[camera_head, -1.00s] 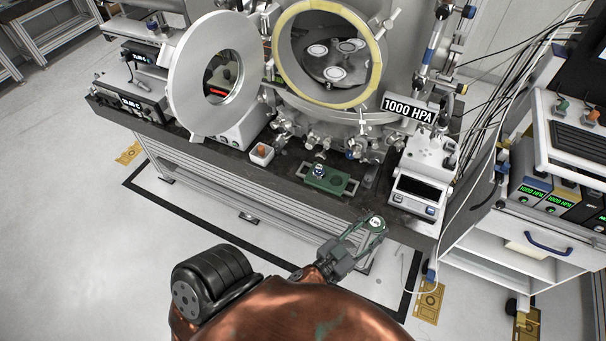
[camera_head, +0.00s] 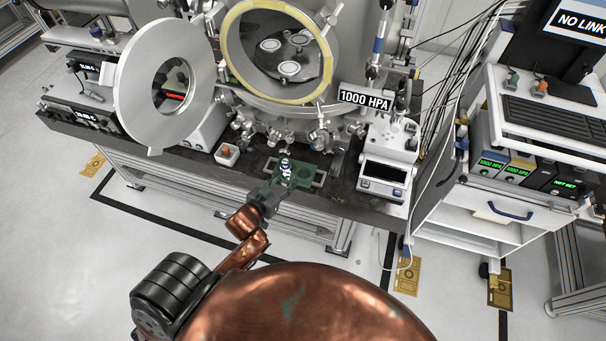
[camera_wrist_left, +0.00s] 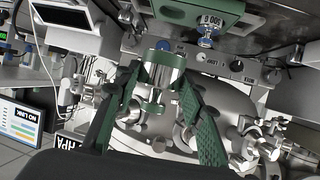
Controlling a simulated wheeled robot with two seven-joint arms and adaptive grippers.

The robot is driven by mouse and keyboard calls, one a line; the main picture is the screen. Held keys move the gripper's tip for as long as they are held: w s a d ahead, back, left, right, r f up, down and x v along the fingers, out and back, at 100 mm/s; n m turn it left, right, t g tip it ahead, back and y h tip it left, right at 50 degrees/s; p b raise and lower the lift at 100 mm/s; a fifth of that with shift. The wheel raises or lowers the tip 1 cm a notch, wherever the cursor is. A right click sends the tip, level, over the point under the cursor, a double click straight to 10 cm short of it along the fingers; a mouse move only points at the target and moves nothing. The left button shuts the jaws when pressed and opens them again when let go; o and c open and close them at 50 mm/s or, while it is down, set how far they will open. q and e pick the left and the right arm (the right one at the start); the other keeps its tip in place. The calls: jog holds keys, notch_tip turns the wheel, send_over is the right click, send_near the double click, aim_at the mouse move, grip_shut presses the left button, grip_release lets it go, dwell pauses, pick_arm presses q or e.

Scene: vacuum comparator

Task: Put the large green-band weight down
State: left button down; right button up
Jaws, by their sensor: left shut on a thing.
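The large green-band weight (camera_wrist_left: 152,88) is a shiny metal cylinder with a green band. In the left wrist view it sits between the green fingers of my left gripper (camera_wrist_left: 160,98), which is shut on it. A green tray (camera_head: 308,178) lies on the dark bench top; it also shows at the top of the wrist view (camera_wrist_left: 180,12). A small blue-band weight (camera_head: 286,164) stands on the tray; the wrist view shows it too (camera_wrist_left: 207,42). In the head view my left gripper (camera_head: 282,180) is over the tray's near left part. It hides the held weight's outline there. My right gripper is not in view.
The round chamber (camera_head: 275,60) stands open behind the tray, its door (camera_head: 125,90) swung left. A small white box with an orange knob (camera_head: 228,154) is left of the tray. A white display unit (camera_head: 385,178) stands to the right.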

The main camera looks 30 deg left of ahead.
pick_arm(q)
jog(key=f+x, duration=0.1)
jog(key=x, duration=0.8)
jog(key=s+f+b+x, duration=0.1)
jog(key=x, duration=0.4)
jog(key=shift+w+a+f, duration=0.15)
jog(key=shift+f, duration=0.25)
jog(key=shift+w+f, duration=0.4)
jog(key=shift+f, duration=0.05)
jog(key=f, duration=0.3)
jog(key=shift+w+f, duration=0.2)
jog(key=shift+f, duration=0.05)
jog(key=shift+s, duration=0.1)
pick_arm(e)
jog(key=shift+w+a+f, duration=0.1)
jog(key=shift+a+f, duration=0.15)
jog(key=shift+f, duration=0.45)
pick_arm(q)
jog(key=shift+f, duration=0.1)
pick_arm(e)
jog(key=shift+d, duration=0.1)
